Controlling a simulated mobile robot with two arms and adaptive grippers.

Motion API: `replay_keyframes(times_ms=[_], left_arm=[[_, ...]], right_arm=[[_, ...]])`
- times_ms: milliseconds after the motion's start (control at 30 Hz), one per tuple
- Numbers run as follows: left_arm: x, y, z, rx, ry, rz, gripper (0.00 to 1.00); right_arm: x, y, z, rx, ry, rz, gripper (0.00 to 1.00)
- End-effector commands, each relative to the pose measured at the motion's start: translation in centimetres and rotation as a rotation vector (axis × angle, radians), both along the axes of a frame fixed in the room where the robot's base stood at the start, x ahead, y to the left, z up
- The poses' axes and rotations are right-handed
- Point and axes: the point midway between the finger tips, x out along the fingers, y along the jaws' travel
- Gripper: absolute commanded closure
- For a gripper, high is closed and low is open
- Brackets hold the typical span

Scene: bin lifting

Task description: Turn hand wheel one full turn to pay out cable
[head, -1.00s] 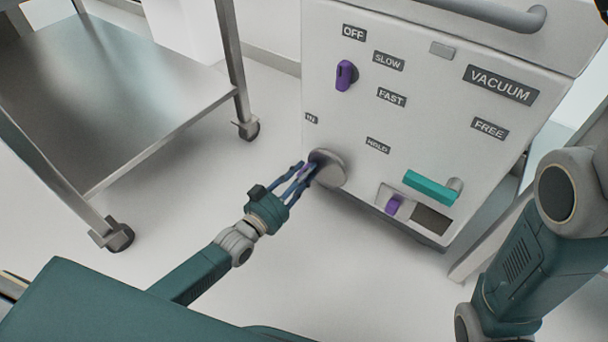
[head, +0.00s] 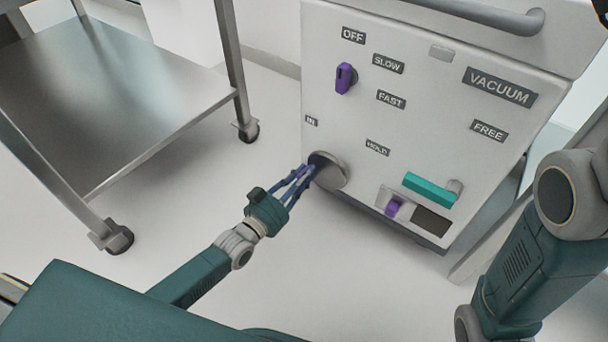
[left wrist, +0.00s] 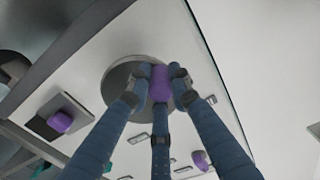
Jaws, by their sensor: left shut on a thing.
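The hand wheel (head: 335,174) is a grey disc low on the left of the cabinet's front panel. It also shows in the left wrist view (left wrist: 117,82), with a purple knob (left wrist: 161,86) near its edge. My left gripper (head: 308,172) is at the wheel, its blue fingers closed around the knob. In the left wrist view, the fingers (left wrist: 160,78) surround the purple knob, and one finger hides part of the wheel. The head view barely shows the knob between the fingers. My right arm shows at the right, but its gripper is out of view. No cable is visible.
The white cabinet (head: 420,60) carries a purple selector (head: 345,77), a teal lever (head: 430,189) and a small purple switch (head: 394,206). A handrail (head: 490,14) crosses above. A steel cart (head: 120,95) stands left. Open floor lies between cart and cabinet.

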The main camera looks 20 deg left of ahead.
Motion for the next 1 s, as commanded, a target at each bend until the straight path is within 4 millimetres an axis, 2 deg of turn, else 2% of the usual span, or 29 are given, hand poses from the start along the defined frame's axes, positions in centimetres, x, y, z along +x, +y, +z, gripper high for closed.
replay_keyframes(times_ms=[433,1000], left_arm=[[-0.1,-0.2,-0.6,-0.116,0.044,0.000,1.00],[-0.7,-1.8,-2.6,-0.606,0.223,0.001,1.00]], right_arm=[[0.5,-0.1,0.0,0.002,0.014,0.001,0.60],[1.3,-0.1,-0.2,0.003,0.036,0.002,0.60]])
